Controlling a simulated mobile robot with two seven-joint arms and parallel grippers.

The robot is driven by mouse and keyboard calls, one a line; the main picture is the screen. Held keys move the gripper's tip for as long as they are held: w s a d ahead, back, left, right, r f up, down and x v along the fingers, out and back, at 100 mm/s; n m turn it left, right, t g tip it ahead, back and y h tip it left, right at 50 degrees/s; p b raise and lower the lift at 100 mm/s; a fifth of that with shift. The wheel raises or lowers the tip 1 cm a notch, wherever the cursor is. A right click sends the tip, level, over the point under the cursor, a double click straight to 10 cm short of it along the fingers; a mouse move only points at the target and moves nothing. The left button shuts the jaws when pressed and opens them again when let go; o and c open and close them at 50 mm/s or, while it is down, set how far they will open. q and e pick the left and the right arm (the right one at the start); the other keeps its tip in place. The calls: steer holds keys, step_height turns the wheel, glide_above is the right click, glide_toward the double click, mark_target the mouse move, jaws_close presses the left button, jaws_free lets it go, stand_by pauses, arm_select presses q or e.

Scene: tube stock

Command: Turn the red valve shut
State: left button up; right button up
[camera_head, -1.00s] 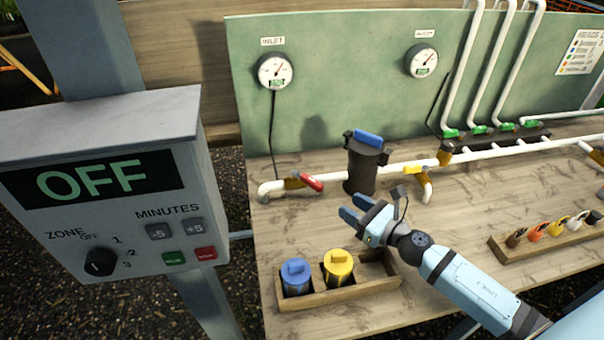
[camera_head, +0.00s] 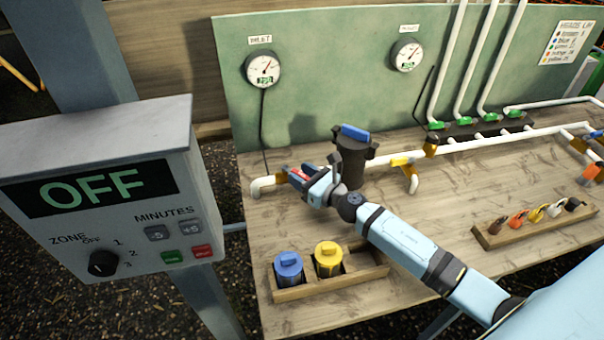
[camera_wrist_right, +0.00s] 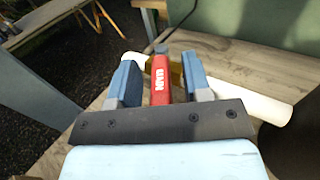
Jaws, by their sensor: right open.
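The red valve handle (camera_wrist_right: 160,78) lies between the two blue fingers of my right gripper (camera_wrist_right: 160,82) in the right wrist view, with a gap on each side. The handle points back toward the gripper from the brass valve body (camera_wrist_right: 176,70) on the white pipe (camera_wrist_right: 240,98). In the head view the right gripper (camera_head: 303,176) is at the pipe's left end, and only a bit of the red handle (camera_head: 299,174) shows between the fingers. The right gripper is open. My left gripper is not in view.
The black filter housing (camera_head: 352,160) with a blue top stands just right of the gripper. A yellow-handled valve (camera_head: 402,162) is further right. A wooden tray (camera_head: 325,288) with blue and yellow canisters is in front. A grey control box (camera_head: 100,190) reading OFF stands left.

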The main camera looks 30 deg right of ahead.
jaws_close()
steer(key=shift+s+a+r+m+h+p, duration=0.1)
steer(key=shift+a+m+h+p, duration=0.2)
steer(key=shift+h+p, duration=0.2)
steer(key=shift+m+t+h, duration=0.3)
steer(key=shift+m+h, duration=0.1)
steer(key=shift+h, duration=0.2)
steer(key=shift+a, duration=0.1)
jaws_free()
steer(key=shift+s, duration=0.1)
